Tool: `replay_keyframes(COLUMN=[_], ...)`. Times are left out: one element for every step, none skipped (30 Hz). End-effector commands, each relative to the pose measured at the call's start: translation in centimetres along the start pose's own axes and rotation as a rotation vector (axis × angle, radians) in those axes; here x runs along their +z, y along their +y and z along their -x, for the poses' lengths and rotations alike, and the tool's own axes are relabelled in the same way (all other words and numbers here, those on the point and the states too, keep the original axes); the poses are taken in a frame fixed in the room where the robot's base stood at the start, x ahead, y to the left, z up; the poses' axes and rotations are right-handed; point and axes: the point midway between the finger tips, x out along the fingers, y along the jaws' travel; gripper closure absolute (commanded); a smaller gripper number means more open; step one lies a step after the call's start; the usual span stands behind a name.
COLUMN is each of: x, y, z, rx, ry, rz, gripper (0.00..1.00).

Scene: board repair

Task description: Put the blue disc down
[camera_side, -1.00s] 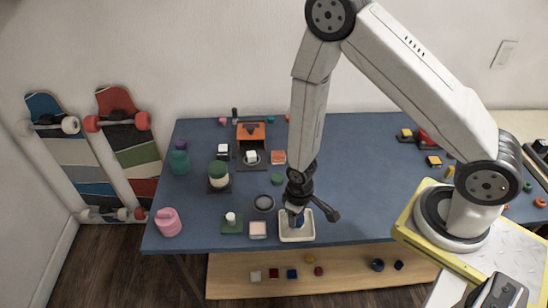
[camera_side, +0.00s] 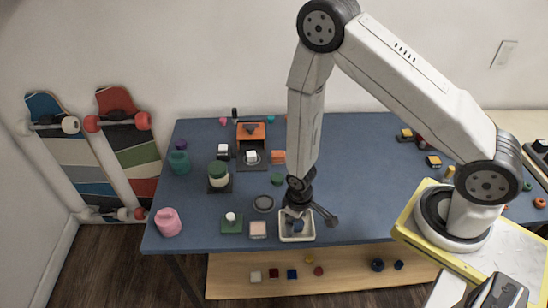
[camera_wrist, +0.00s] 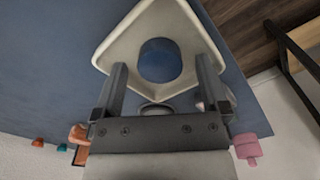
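The blue disc (camera_wrist: 160,60) lies in the white tray (camera_wrist: 112,42) near the front edge of the table. In the side view, the blue disc (camera_side: 298,226) shows inside the tray (camera_side: 297,239) below my gripper (camera_side: 297,214). In the wrist view, the fingers of my gripper (camera_wrist: 162,68) stand apart on either side of the disc, with a gap at each side. My gripper is open and holds nothing.
A pale pink block (camera_side: 258,229) and a green base with a white knob (camera_side: 231,222) stand left of the tray. A grey round dish (camera_side: 263,203) is behind them.

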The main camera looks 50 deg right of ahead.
Motion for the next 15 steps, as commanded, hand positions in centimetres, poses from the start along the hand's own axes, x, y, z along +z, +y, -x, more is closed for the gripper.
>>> replay_keyframes(x=[0.0, 0.0, 0.0, 0.0, 0.0, 0.0, 0.0, 0.0, -0.1, -0.1, -0.1, -0.1, -0.1, -0.1, -0.1], y=[0.0, 0.0, 0.0, 0.0, 0.0, 0.0, 0.0, 0.0, 0.0, 0.0, 0.0, 0.0, 0.0, 0.0, 0.0], z=[0.0, 0.0, 0.0, 0.0, 0.1, 0.1, 0.1, 0.2, 0.3, 0.4, 0.5, 0.7, 0.9, 1.1, 1.3], rx=[0.0, 0.0, 0.0, 0.0, 0.0, 0.0, 0.0, 0.0, 0.0, 0.0, 0.0, 0.0, 0.0, 0.0, 0.0], ry=[0.0, 0.0, 0.0, 0.0, 0.0, 0.001, 0.001, 0.001, 0.001, 0.002, 0.002, 0.002, 0.002, 0.002, 0.003], rz=[0.0, 0.0, 0.0, 0.0, 0.0, 0.0, 0.0, 0.0, 0.0, 0.0, 0.0, 0.0, 0.0, 0.0, 0.0], gripper=[0.05, 0.05, 0.05, 0.05, 0.05, 0.05, 0.05, 0.05, 0.05, 0.05, 0.05, 0.05, 0.05, 0.05, 0.05])
